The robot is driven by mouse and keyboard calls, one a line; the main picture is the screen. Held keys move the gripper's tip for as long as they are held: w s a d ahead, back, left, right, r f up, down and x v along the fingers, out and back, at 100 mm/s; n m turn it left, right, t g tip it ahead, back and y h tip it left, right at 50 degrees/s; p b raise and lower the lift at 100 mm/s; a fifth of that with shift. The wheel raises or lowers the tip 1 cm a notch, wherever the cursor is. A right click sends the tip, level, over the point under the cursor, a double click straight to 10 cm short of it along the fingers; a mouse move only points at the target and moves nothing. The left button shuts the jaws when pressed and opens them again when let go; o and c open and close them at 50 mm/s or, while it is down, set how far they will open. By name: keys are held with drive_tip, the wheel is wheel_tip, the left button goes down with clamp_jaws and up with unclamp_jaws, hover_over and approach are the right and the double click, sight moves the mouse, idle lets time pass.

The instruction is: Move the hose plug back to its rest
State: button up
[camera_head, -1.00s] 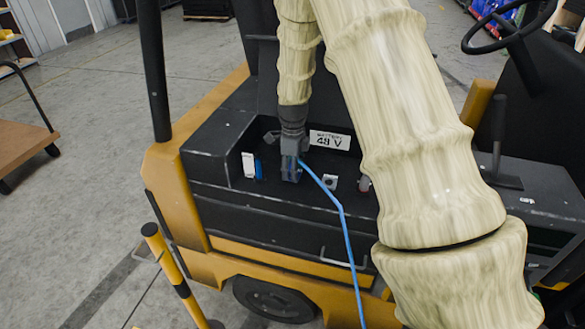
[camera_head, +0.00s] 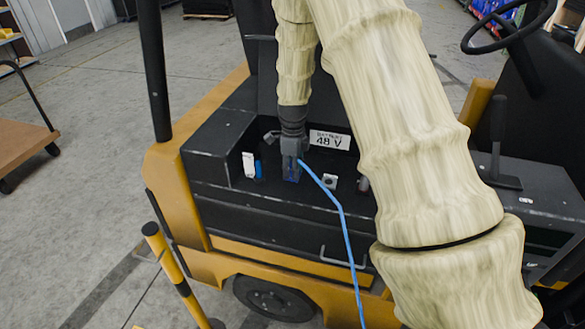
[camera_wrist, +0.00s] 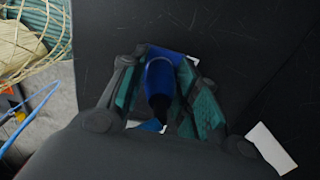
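My gripper (camera_head: 291,178) points down into the dark recess of the yellow and black truck, beside the battery label. The blue hose (camera_head: 345,225) runs from the gripper down to the right, past the truck's front. In the wrist view, the blue plug (camera_wrist: 160,76) with a black end lies between the teal pads of my gripper (camera_wrist: 165,85). The pads flank it closely, but I cannot tell whether both press on it. The plug's seat is hidden by the gripper. A small blue piece (camera_head: 258,168) stands left of the gripper, next to a white block (camera_head: 249,165).
The "48 V" label (camera_head: 330,140) is behind and right of the gripper. A small pale square fitting (camera_head: 330,181) sits to the right in the recess. A yellow and black post (camera_head: 165,260) stands at front left. A cart (camera_head: 22,140) is at far left.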

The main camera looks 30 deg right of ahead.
clamp_jaws()
drive_tip(key=shift+r, duration=0.1)
drive_tip(key=shift+r+p, duration=2.4)
drive_tip(key=shift+r, duration=0.55)
